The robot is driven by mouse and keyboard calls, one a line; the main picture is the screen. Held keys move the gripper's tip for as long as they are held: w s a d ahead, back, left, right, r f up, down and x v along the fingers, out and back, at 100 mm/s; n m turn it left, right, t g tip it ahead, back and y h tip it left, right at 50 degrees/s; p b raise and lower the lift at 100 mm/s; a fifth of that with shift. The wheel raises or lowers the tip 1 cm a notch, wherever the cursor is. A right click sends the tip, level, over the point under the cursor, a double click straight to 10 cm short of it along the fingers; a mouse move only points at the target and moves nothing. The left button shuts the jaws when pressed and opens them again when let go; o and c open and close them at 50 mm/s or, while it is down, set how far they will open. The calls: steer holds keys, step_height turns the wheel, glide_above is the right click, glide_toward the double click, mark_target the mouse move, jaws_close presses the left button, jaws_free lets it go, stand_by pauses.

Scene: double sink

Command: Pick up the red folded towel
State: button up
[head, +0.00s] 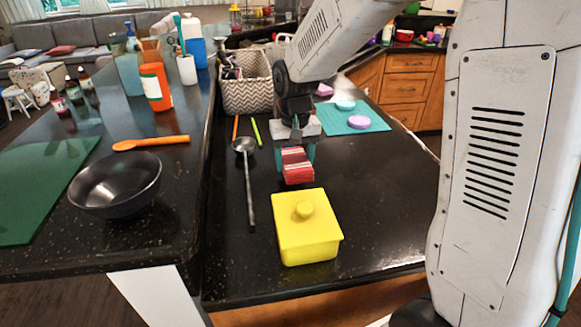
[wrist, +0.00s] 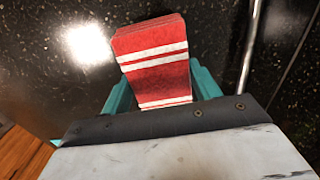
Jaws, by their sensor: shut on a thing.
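The red folded towel (head: 297,167) with white stripes is between the teal fingers of my gripper (head: 296,158) in the head view. My gripper is shut on it. In the wrist view the towel (wrist: 156,62) sticks out beyond the teal fingers (wrist: 160,92), one on each side of it. The towel appears to be over the black counter, behind the yellow box; whether it touches the counter I cannot tell.
A yellow lidded box (head: 307,240) stands just in front of the towel. A ladle (head: 249,185) lies to its left. A black bowl (head: 116,185) is on the raised left counter. A patterned basket (head: 246,94) and teal mat (head: 367,122) are behind.

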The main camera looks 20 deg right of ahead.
steer(key=s+d, duration=0.3)
steer(key=d, duration=0.1)
steer(key=s+d, duration=0.3)
steer(key=d, duration=0.1)
steer(key=s+d+r, duration=0.1)
steer(key=s+d, duration=0.1)
steer(key=d, duration=0.2)
steer(key=shift+s+d+r, duration=0.1)
steer(key=shift+s+d, duration=0.15)
steer(key=shift+s, duration=0.15)
